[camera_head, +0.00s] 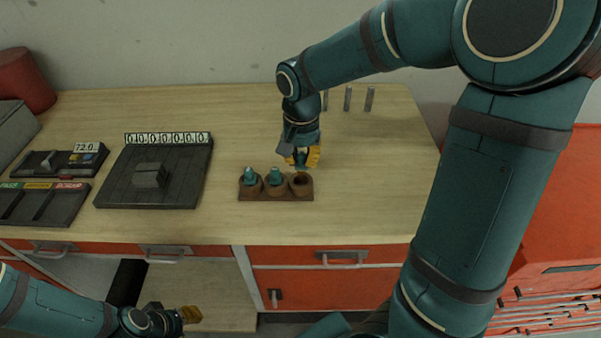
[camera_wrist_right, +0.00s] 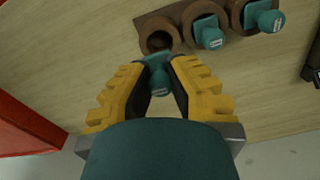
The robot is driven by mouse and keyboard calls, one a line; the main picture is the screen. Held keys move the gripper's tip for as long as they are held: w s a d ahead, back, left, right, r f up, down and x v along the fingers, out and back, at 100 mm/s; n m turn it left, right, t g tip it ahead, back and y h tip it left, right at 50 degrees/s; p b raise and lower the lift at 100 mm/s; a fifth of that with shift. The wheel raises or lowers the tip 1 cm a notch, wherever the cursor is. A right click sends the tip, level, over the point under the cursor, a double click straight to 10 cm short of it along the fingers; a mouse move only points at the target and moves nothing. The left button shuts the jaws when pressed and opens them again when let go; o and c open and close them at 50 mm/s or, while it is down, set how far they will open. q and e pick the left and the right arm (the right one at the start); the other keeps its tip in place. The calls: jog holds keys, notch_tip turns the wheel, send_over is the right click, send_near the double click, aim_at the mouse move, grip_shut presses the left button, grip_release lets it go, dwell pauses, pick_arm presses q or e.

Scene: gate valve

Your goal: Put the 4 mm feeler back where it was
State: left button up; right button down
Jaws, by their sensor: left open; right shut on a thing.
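My right gripper (camera_head: 302,157) is shut on a teal feeler (camera_wrist_right: 160,80), close to the wooden rack (camera_head: 276,194) on the bench. The label on the held feeler is too small to read. The rack has three round sockets. The empty socket (camera_head: 301,181) is at the right end in the head view. In the right wrist view the empty socket (camera_wrist_right: 160,37) lies just beyond the held feeler. Two other teal feelers (camera_head: 250,177) (camera_head: 275,176) stand in the other sockets. My left gripper (camera_head: 190,315) is open and empty, low in front of the bench.
A dark scale-like device (camera_head: 155,175) with a row of digits stands left of the rack. Further left are a gauge unit (camera_head: 60,162) and a tray with coloured labels (camera_head: 40,203). Several grey upright pins (camera_head: 348,99) stand behind my right gripper. Bench around the rack is clear.

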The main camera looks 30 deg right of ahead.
aim_at(301, 164)
jog(key=shift+f+b, duration=0.4)
jog(key=shift+f, duration=1.95)
jog(key=shift+f, duration=0.2)
jog(key=c, duration=1)
grip_release()
jog(key=shift+c, duration=0.2)
jog(key=shift+r, duration=0.1)
jog(key=shift+r, duration=0.3)
notch_tip(301, 164, up, 12)
jog(key=shift+f+p, duration=0.15)
jog(key=shift+p, duration=1.05)
